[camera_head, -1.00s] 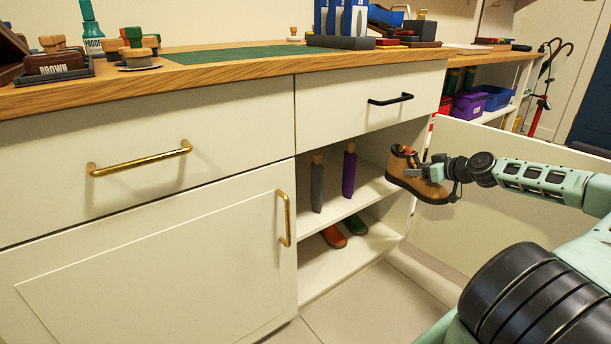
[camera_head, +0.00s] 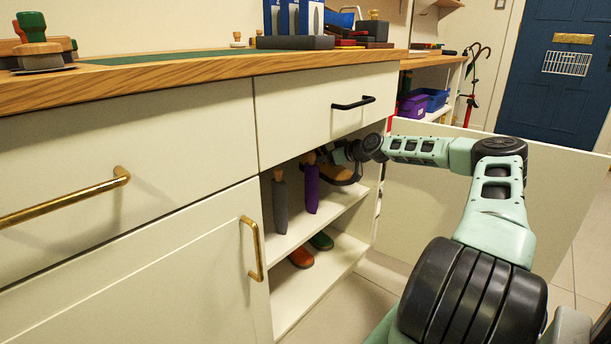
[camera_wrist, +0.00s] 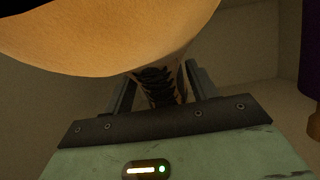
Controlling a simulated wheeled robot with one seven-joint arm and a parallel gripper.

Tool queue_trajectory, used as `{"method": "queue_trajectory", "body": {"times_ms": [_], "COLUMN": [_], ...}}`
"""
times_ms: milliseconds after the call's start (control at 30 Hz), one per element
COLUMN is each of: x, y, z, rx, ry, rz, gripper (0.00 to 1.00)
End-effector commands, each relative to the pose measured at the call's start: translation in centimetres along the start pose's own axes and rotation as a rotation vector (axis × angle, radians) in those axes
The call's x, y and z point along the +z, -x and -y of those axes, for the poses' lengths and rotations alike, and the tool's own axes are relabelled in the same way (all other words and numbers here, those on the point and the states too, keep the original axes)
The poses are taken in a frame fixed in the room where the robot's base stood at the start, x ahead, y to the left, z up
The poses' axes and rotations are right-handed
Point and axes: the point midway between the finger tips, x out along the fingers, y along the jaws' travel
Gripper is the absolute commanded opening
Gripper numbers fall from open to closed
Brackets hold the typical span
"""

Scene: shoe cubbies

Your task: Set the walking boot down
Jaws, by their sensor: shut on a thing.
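The walking boot (camera_head: 342,173) is tan-brown with a dark sole. It is inside the open cubby, above or at the upper shelf (camera_head: 322,219), mostly hidden behind my gripper and the purple item. I cannot tell whether its sole touches the shelf. My gripper (camera_head: 343,152) reaches into the cubby and is shut on the boot. In the wrist view the boot's tan side (camera_wrist: 120,40) fills the top, with dark lacing between the two fingers (camera_wrist: 160,88).
A grey item (camera_head: 280,203) and a purple item (camera_head: 312,188) with wooden ends stand on the upper shelf, close left of the boot. Red and green footwear (camera_head: 301,257) sits on the lower shelf. The open door (camera_head: 440,200) stands to the right, the drawer (camera_head: 340,105) above.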

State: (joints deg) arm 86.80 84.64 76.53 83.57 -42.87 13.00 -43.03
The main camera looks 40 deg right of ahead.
Motion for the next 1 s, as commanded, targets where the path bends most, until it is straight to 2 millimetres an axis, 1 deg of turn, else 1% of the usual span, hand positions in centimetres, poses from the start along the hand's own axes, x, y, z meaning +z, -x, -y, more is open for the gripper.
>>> {"method": "queue_trajectory", "body": {"times_ms": [33, 200, 300, 533, 633, 867, 967, 1000], "x": [-0.2, -1.7, -2.3, -3.2, -2.0, -1.3, -0.2, 0.5], "y": [-1.5, -4.6, -5.8, -7.8, -8.1, -8.4, -8.9, -9.2], "z": [0.1, 0.1, 0.0, 0.0, 0.0, 0.0, 0.0, 0.0], "rx": [-0.001, 0.000, 0.001, 0.001, 0.001, 0.001, 0.000, 0.000], "ry": [0.004, 0.002, 0.001, 0.000, -0.002, 0.000, -0.002, -0.003], "rz": [-0.003, -0.003, -0.003, -0.002, -0.001, -0.002, -0.002, -0.002], "gripper": [0.19, 0.19, 0.19, 0.19, 0.19, 0.19, 0.19, 0.19]}}
